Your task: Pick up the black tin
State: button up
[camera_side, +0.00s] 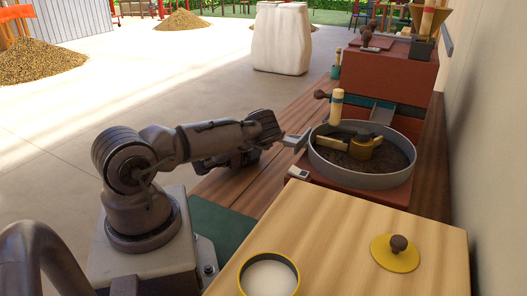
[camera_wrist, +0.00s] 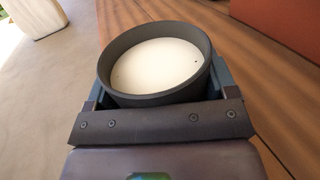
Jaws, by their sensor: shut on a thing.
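The black tin (camera_wrist: 150,99) shows large in the wrist view, a round dark tin with a pale, flat, off-white surface inside its rim. My gripper (camera_wrist: 155,82) is shut on it, with one finger at each side of its wall. The tin's mouth faces the camera, and its lower part is hidden behind the gripper's dark crossbar. I cannot tell whether the tin touches the bench.
A round grey pan (camera_side: 363,180) of dark material stands right of my arm on a red-brown base. A pale wooden top (camera_side: 340,235) in front carries a yellow-rimmed tin (camera_side: 269,275) and a yellow knobbed lid (camera_side: 395,253). A white sack (camera_side: 282,40) stands behind.

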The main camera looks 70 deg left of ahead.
jog(key=s+a, duration=1.5)
